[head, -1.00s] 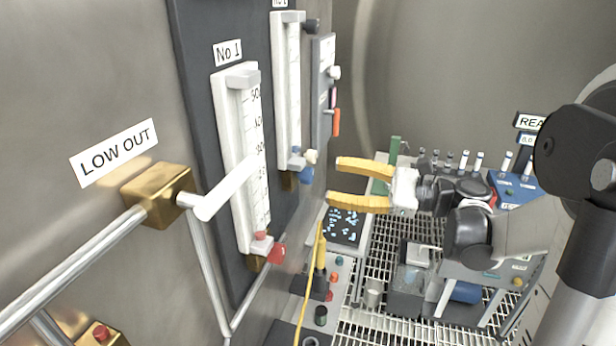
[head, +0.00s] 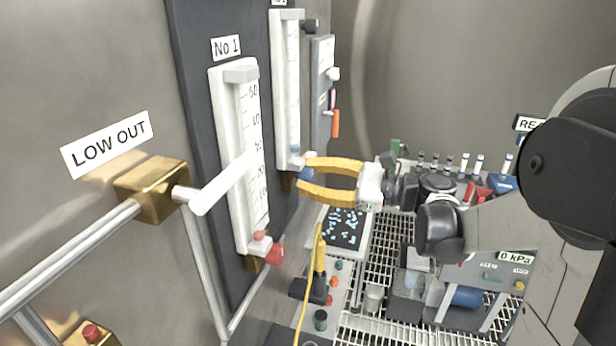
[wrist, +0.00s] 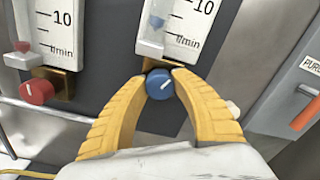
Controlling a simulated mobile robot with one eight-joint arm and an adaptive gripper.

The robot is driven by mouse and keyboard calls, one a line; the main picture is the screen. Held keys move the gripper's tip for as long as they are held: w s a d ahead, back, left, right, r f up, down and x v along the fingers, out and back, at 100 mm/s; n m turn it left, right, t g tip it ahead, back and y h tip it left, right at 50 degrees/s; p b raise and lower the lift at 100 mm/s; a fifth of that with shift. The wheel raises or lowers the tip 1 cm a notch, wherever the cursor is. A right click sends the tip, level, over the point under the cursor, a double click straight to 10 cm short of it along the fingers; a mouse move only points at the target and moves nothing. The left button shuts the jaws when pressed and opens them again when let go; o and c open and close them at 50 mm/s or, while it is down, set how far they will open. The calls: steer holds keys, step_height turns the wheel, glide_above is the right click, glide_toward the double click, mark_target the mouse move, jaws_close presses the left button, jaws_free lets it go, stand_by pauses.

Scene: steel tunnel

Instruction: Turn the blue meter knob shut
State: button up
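The blue meter knob (wrist: 160,84) sits at the foot of the second flow meter (wrist: 172,28), with a white line on its face tilted up to the right. In the head view the blue knob (head: 306,173) is partly hidden by my yellow fingers. My gripper (head: 302,176) is open, its two fingertips on either side of the knob. In the wrist view my gripper (wrist: 160,78) shows the fingertips very close to the knob's sides; I cannot tell whether they touch it.
A red knob (wrist: 37,91) sits under the No 1 meter (head: 240,160) at left. A panel with an orange lever (wrist: 305,114) is at right. A white handle (head: 222,186) juts from a brass valve block (head: 152,190). A wire-rack bench (head: 385,290) with equipment lies below.

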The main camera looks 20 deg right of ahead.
steer(key=shift+n, duration=0.3)
steer(key=shift+n+p, duration=0.4)
steer(key=shift+n, duration=2.2)
steer(key=o, duration=1.2)
steer(key=shift+d, duration=0.15)
steer(key=v, duration=1.2)
